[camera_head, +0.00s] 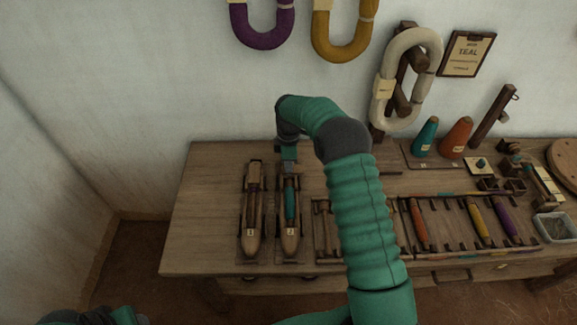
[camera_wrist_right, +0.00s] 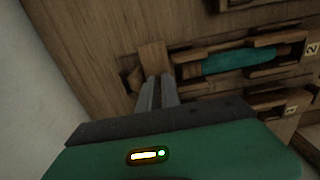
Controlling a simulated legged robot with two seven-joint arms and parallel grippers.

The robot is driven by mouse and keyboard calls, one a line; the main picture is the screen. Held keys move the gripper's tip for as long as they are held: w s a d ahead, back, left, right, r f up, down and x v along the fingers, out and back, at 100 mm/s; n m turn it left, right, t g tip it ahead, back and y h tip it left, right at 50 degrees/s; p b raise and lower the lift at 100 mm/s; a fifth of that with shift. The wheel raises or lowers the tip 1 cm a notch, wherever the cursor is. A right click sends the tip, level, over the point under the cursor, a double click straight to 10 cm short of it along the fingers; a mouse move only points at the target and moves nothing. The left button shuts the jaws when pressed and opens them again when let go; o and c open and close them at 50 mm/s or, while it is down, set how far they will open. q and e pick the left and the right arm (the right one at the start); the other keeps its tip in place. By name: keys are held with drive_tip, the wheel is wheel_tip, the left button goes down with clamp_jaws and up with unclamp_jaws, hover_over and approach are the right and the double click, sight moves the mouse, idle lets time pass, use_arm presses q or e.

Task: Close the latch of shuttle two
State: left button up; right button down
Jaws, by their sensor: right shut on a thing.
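Shuttle two (camera_head: 290,238) lies on the table, a pale wooden boat with a teal bobbin (camera_head: 291,195) in its slot. In the right wrist view the teal bobbin (camera_wrist_right: 240,60) lies in the slot beside the mark 2. My right gripper (camera_head: 289,169) is at the far end of this shuttle. In the wrist view its fingers (camera_wrist_right: 157,90) are close together, shut on a small wooden latch piece (camera_wrist_right: 152,57) at the shuttle's end. The fingers hide part of the latch, and its exact angle is unclear. My left gripper is out of view.
Shuttle one (camera_head: 252,235) lies close on the left. A wooden rack (camera_head: 440,248) with several coloured bobbins is on the right, partly behind my right arm. Teal and orange cones (camera_head: 456,138) stand at the back. The table's left end is bare.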

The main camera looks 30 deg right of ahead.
drive_tip(key=m+p, duration=0.3)
drive_tip(key=shift+r, duration=0.2)
drive_tip(key=m+p, duration=0.2)
drive_tip(key=m, duration=0.2)
drive_tip(key=shift+m+p, duration=0.3)
drive_tip(key=shift+p, duration=0.1)
drive_tip(key=m+p, duration=0.1)
drive_tip(key=m, duration=0.4)
drive_tip(key=shift+f+p, duration=0.15)
drive_tip(key=shift+p, duration=0.15)
drive_tip(key=m, duration=0.5)
drive_tip(key=shift+p, duration=0.35)
drive_tip(key=shift+m, duration=0.3)
drive_tip(key=c, duration=1.8)
unclamp_jaws()
